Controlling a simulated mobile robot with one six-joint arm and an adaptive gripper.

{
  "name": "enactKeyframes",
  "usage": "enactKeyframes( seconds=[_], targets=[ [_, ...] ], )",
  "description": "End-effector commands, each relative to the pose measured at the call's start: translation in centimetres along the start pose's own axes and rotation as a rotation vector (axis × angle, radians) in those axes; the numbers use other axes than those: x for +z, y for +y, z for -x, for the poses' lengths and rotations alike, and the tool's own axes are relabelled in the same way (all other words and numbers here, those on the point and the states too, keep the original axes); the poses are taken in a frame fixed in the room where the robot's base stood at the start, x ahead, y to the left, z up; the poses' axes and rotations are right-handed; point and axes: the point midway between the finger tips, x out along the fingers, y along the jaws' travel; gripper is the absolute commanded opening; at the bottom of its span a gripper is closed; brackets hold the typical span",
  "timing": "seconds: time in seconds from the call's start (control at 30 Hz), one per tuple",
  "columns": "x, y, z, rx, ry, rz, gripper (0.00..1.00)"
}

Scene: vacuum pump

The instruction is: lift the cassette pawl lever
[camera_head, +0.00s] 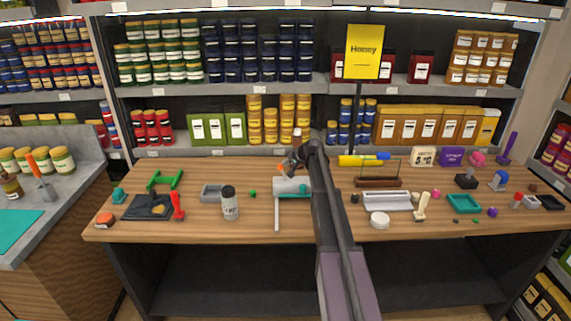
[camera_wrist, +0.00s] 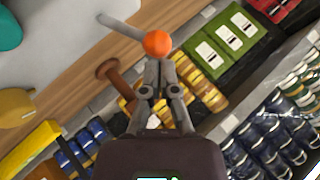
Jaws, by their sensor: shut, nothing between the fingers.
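A grey block (camera_head: 290,187) with a teal part (camera_head: 302,193) and a long grey handle (camera_head: 277,212) stands at the middle of the table. At its back, a grey rod (camera_wrist: 121,25) ends in an orange ball knob (camera_wrist: 157,43); this looks like the pawl lever. The knob also shows as a small orange spot in the head view (camera_head: 281,167). My gripper (camera_wrist: 158,62) is shut and empty, its fingertips right at the knob. I cannot tell whether they touch it. In the head view my gripper (camera_head: 290,165) is above the block's back edge, and my arm hides the table to its right.
A white jar (camera_head: 229,203) and a grey tray (camera_head: 212,192) stand left of the block. A white-grey unit (camera_head: 387,200) and a brown holder (camera_head: 379,183) are right of my arm. A yellow tube (camera_head: 358,160) lies at the back. Stocked shelves rise behind the table.

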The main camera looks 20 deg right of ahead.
Motion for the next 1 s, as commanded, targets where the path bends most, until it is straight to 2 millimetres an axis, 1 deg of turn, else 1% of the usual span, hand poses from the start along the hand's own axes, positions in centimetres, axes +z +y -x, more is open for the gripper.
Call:
enactKeyframes(
  seconds=[0.17, 0.67, 0.83, 1.0],
  targets=[
    [-0.3, -0.3, 0.5, 0.000, 0.000, -0.001, 0.00],
    [-0.3, -0.3, 0.6, 0.000, 0.001, -0.001, 0.00],
    [-0.4, -0.6, 1.1, 0.000, 0.000, 0.000, 0.00],
    [-0.7, -0.8, 2.4, 0.000, 0.000, -0.001, 0.00]
  ],
)
